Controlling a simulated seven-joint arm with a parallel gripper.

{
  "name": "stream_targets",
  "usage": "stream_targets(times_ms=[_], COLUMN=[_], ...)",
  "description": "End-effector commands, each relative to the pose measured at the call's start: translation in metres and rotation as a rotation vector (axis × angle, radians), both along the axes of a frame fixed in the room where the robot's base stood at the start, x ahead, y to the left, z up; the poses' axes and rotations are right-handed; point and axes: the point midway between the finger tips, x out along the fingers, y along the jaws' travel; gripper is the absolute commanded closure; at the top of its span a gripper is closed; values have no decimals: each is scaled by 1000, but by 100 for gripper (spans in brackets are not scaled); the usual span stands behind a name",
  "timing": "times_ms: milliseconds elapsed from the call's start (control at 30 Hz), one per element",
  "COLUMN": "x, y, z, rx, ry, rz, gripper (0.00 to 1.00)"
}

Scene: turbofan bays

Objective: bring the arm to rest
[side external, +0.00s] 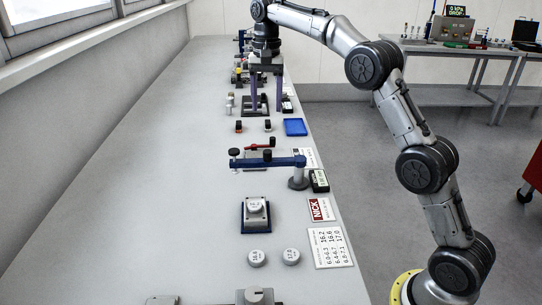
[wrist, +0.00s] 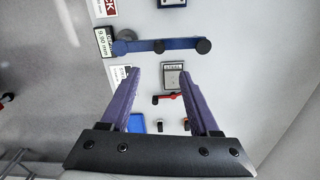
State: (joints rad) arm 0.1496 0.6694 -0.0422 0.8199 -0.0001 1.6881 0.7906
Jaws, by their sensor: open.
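My gripper (side external: 266,106) points down over the far half of the long grey bench (side external: 160,180), with its two purple fingers spread apart. In the wrist view my gripper (wrist: 160,76) is open and nothing is held between the fingers. The fingers look to be above the bench, but in the side view things behind them make the exact gap hard to tell. My arm reaches in from the right over the bench edge.
A blue bar fixture (side external: 268,162) stands nearer the camera, with a red-handled tool (side external: 260,146) behind it. A blue tray (side external: 295,127) lies near the bench's right edge. Nearer are a gauge block on a blue base (side external: 256,212) and round weights (side external: 257,257). The bench's left side is clear.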

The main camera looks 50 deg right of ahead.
Motion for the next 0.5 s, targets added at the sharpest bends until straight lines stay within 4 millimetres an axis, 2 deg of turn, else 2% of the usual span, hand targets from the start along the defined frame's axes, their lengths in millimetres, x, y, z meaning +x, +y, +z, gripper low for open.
stream_targets(times_ms=[67,167,300,400,500], x=[-4,-21,-67,-102,-138], y=[4,13,29,39,48], z=[20,56,98,117,128], rx=[-5,-13,-19,-25,-33], ry=[-39,-94,-144,-181,-220], rz=[7,18,42,79,129], gripper=[38,38,38,38,38])
